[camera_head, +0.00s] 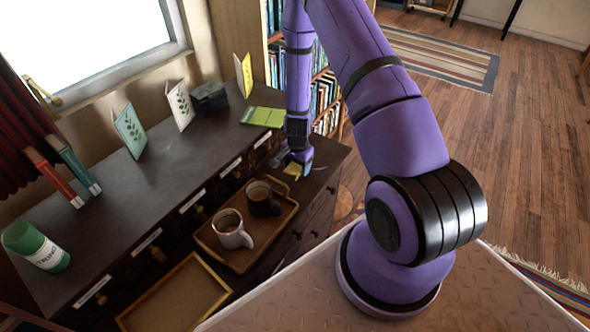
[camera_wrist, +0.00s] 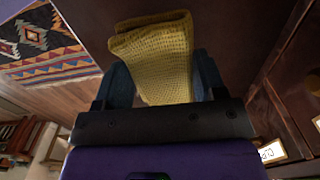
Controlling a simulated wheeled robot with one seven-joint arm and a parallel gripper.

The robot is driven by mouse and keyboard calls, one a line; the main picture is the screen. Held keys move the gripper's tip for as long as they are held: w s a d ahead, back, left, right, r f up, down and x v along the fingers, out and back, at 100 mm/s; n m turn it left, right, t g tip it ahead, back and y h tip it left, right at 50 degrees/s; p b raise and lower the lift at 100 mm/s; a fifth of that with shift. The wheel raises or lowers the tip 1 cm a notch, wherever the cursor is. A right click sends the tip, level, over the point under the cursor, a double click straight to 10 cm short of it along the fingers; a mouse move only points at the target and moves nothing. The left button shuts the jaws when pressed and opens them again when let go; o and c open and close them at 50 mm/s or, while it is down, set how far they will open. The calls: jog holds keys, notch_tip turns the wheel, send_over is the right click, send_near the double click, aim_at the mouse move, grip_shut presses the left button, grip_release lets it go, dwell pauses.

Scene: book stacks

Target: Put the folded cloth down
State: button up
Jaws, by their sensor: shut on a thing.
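The folded cloth (camera_wrist: 158,55) is yellow with a waffle weave. In the wrist view it sits between the two blue-grey fingers of my gripper (camera_wrist: 162,80), which is shut on it. In the head view the cloth (camera_head: 293,169) shows small beside my gripper (camera_head: 298,166), low over the right part of the dark cabinet's lower ledge. I cannot tell whether the cloth touches the surface.
A wooden tray (camera_head: 207,237) with a white mug (camera_head: 230,230) and a dark mug (camera_head: 262,198) stands just left of my gripper. An empty tray (camera_head: 176,298) is nearer.

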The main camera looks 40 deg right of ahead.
aim_at(295, 169)
jog(key=shift+w+d, duration=0.15)
jog(key=shift+w, duration=0.7)
jog(key=shift+f, duration=1.85)
jog(key=o, duration=1)
jog(key=shift+f, duration=0.1)
